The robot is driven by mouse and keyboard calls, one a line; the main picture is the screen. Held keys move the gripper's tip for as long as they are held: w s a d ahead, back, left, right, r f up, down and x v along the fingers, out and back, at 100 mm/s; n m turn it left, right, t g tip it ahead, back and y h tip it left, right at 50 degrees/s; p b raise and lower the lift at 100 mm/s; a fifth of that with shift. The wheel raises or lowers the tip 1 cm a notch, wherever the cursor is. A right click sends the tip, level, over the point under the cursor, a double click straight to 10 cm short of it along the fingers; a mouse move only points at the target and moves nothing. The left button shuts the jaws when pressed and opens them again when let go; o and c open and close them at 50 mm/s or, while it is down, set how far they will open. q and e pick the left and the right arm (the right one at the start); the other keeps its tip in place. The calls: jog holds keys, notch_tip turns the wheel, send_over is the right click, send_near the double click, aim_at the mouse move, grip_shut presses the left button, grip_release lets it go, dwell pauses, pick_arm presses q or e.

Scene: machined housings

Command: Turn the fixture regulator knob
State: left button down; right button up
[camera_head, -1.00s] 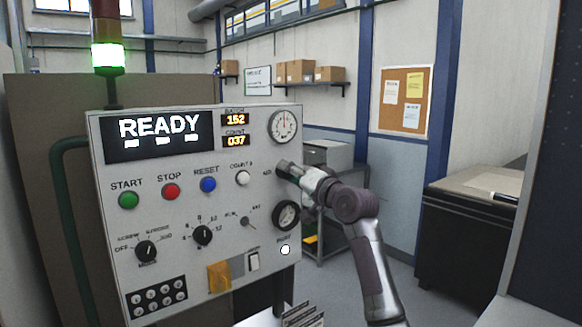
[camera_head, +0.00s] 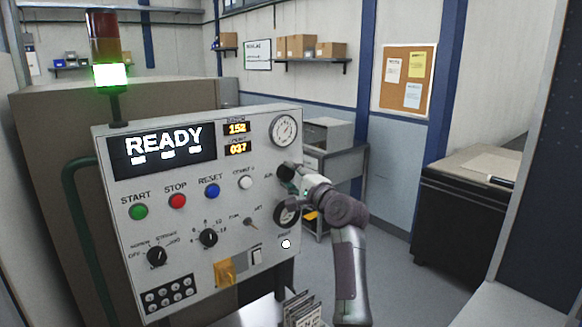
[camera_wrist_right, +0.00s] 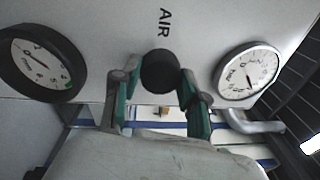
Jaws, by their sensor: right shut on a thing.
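The fixture regulator knob (camera_wrist_right: 160,72) is a dark round knob under the AIR label on the grey control panel (camera_head: 190,270). In the right wrist view it sits between the two green-edged fingers of my right gripper (camera_wrist_right: 158,92), which is shut on it. In the head view my right gripper (camera_head: 290,178) reaches the panel's right side from the right and mostly hides the knob. A white-faced gauge (camera_head: 283,131) is above the gripper, and a dark-rimmed gauge (camera_head: 287,213) is below it. My left gripper is not in view.
The panel carries a READY display (camera_head: 163,147), green (camera_head: 138,212), red (camera_head: 177,201) and blue (camera_head: 212,191) buttons, and several dark selector knobs. A lit green stack light (camera_head: 111,75) stands on top. A dark cabinet (camera_head: 465,220) is at the right, with open floor before it.

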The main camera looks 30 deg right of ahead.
jog(key=shift+m+p, duration=0.5)
jog(key=shift+m, duration=0.4)
jog(key=o, duration=1.1)
jog(key=shift+o, duration=0.2)
jog(key=shift+s, duration=0.15)
jog(key=s, duration=1.1)
jog(key=shift+s+f, duration=0.3)
jog(key=shift+f, duration=0.05)
